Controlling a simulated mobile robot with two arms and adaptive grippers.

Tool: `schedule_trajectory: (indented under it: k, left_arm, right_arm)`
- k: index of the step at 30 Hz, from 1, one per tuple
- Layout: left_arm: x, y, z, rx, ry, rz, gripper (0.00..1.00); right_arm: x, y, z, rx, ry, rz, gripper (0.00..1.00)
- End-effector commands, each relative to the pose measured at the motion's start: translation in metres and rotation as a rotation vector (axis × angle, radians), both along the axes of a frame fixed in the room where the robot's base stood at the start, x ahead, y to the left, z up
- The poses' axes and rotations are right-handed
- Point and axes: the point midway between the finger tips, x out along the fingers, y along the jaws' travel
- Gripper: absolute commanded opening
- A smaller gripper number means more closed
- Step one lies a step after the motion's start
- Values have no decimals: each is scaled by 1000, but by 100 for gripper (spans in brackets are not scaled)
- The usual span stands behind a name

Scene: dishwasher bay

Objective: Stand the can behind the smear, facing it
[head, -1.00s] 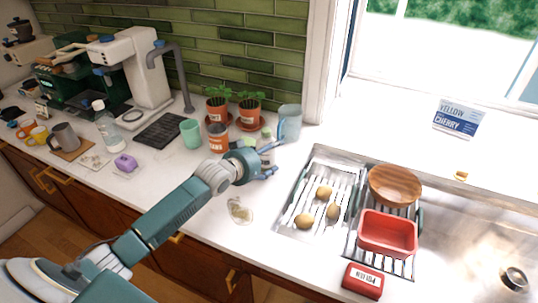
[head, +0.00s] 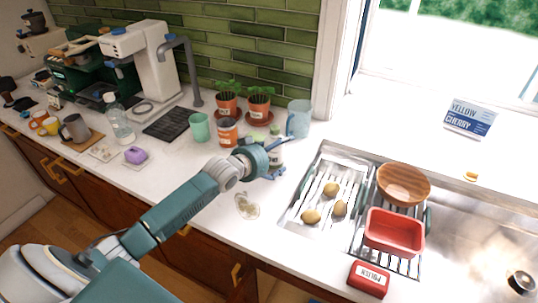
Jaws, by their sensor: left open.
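An orange-red can (head: 228,134) with a pale label stands upright on the white counter, between the green cup and my left gripper. A pale, yellowish smear (head: 246,205) lies on the counter in front of it, nearer the front edge. My left gripper (head: 279,160) is open, to the right of the can and apart from it. Its fingers overlap a bottle with a green top (head: 275,147); I cannot tell whether they touch it. My right gripper is not in view.
A green cup (head: 199,127), two potted plants (head: 258,106) and a blue pitcher (head: 298,120) stand near the can. A sink rack with potatoes (head: 330,189) and a red tub (head: 394,234) is to the right. The counter around the smear is clear.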

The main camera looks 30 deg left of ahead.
Motion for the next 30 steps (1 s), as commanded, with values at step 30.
schedule_trajectory:
  k: [30]
  left_arm:
    - [-107,12,44,0,2,1,88]
  right_arm:
    - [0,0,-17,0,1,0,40]
